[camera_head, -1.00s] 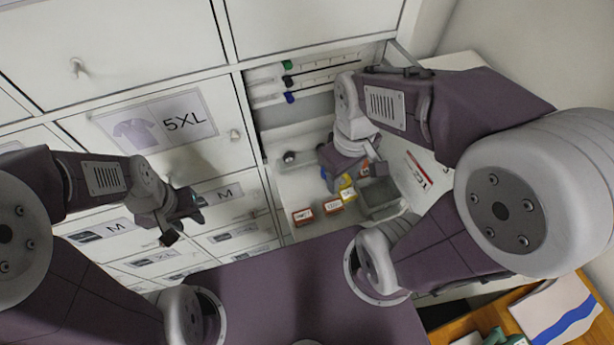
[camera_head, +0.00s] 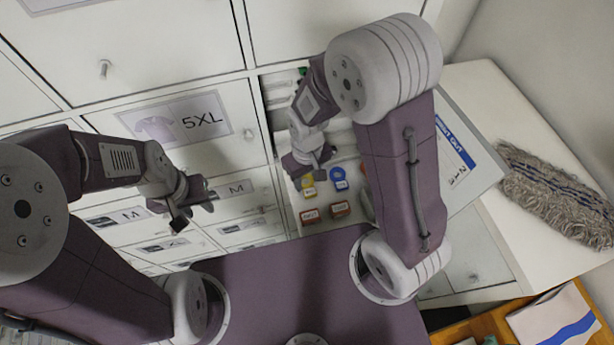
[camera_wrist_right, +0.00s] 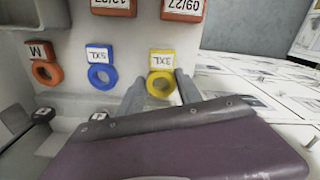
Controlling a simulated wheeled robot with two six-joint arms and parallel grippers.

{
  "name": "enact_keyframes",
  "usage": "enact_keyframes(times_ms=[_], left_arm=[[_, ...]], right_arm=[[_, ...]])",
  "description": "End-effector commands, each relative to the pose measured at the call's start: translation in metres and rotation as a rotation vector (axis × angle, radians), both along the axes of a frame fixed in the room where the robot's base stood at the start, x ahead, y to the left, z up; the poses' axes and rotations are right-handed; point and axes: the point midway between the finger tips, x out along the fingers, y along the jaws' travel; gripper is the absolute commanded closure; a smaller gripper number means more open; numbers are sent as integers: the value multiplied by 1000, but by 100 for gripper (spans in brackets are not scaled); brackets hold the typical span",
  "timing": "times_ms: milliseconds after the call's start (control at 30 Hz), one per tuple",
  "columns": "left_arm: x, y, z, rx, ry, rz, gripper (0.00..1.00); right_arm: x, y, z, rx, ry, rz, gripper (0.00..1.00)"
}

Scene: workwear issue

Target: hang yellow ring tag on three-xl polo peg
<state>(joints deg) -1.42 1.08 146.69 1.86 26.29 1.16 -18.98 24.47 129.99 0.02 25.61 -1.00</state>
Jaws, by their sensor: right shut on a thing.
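The yellow ring tag (camera_wrist_right: 160,87) has a white label, upside down in the right wrist view. It sits between the two fingers of my right gripper (camera_wrist_right: 161,92), which is shut on it. In the head view, the yellow tag (camera_head: 308,192) shows just below my right gripper (camera_head: 308,170), low in the open drawer. A peg with a green end (camera_head: 302,71) shows at the drawer's back; my right arm hides most of that area. I cannot tell which peg is the three-XL polo one. My left gripper (camera_head: 192,214) is open and empty before the closed drawers.
A blue ring tag (camera_wrist_right: 100,77) and an orange ring tag (camera_wrist_right: 46,73) lie beside the yellow one. Two red-orange labelled boxes (camera_head: 310,215) stand near the drawer's front. A white sign with a blue band (camera_head: 455,145) and a grey mop head (camera_head: 555,185) are at right.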

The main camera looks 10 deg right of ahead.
Motion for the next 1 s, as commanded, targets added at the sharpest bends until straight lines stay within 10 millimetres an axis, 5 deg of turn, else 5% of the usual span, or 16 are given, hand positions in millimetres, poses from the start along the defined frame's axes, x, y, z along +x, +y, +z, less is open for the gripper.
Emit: enact_keyframes(times_ms=[533,567,633,1000], left_arm=[[0,0,1,0,0,0,64],[0,0,2,0,0,0,64],[0,0,2,0,0,0,64],[0,0,1,0,0,0,64]], right_arm=[[0,0,-13,0,0,0,96],[0,0,-12,0,-1,0,53],[0,0,-11,0,-1,0,37],[1,0,-7,1,-4,0,37]])
